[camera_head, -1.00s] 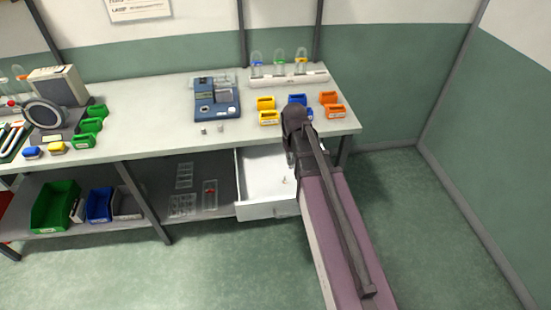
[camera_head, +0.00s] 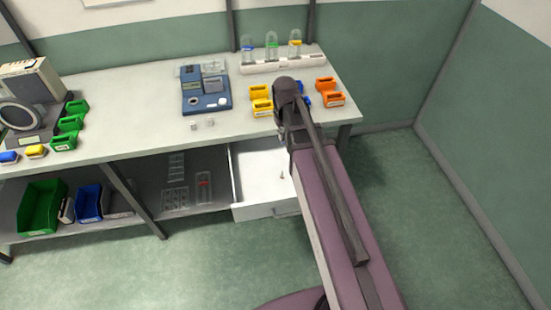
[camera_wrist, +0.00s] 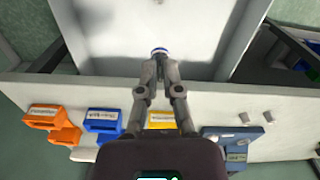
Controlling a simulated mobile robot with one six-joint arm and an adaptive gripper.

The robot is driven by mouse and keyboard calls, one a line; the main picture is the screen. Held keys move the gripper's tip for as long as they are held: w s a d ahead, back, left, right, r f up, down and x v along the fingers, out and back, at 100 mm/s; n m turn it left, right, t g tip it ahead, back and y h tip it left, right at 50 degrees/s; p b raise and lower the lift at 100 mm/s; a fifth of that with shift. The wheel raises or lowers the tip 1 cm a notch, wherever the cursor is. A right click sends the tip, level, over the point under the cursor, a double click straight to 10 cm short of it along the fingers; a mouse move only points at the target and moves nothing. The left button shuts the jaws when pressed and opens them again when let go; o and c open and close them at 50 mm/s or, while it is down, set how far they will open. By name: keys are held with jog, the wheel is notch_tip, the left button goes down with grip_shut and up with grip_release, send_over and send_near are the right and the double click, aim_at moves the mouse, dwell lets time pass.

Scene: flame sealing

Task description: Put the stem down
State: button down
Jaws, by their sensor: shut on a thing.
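My gripper (camera_wrist: 160,58) is shut on a small piece with a blue and white round end, taken to be the stem (camera_wrist: 159,50). The fingers hide most of it. In the wrist view, the stem's end shows against the pale floor of the open drawer (camera_wrist: 110,30). The drawer also shows in the head view (camera_head: 262,160), under the right part of the workbench. There, my arm hides most of my gripper. A tiny upright pale thing (camera_head: 282,177) shows against the drawer's inside; I cannot tell what it is.
The workbench (camera_head: 130,130) carries a blue device (camera_head: 205,95), yellow bins (camera_head: 261,98) and orange bins (camera_head: 331,92). A white rack (camera_head: 283,62) with glass domes stands at the back. Two small pale pieces (camera_head: 203,124) lie before the device. The drawer floor looks mostly bare.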

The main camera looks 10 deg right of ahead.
jog(key=shift+a+f, duration=0.1)
jog(key=shift+m, duration=0.7)
jog(key=s+a+f+b, duration=0.1)
jog(key=s+f+b, duration=0.1)
jog(key=f+b, duration=0.3)
jog(key=s+a+f+b, duration=0.1)
jog(key=s+f+b, duration=0.1)
jog(key=f+b, duration=0.3)
jog(key=s+a+f+b, duration=0.1)
jog(key=s+f+b, duration=0.1)
jog(key=f+b, duration=0.3)
jog(key=shift+s+f+b, duration=0.25)
jog(key=shift+s+b, duration=0.05)
jog(key=b, duration=0.1)
send_over(278, 160)
jog(key=shift+s+a+f, duration=0.2)
jog(key=shift+s+f, duration=0.25)
jog(key=shift+f, duration=0.2)
jog(key=shift+w+d, duration=0.1)
jog(key=shift+w, duration=0.4)
jog(key=shift+w+f+b, duration=0.15)
jog(key=shift+f+b, duration=0.25)
jog(key=shift+b, duration=0.15)
notch_tip(278, 160, down, 3)
jog(key=b, duration=0.3)
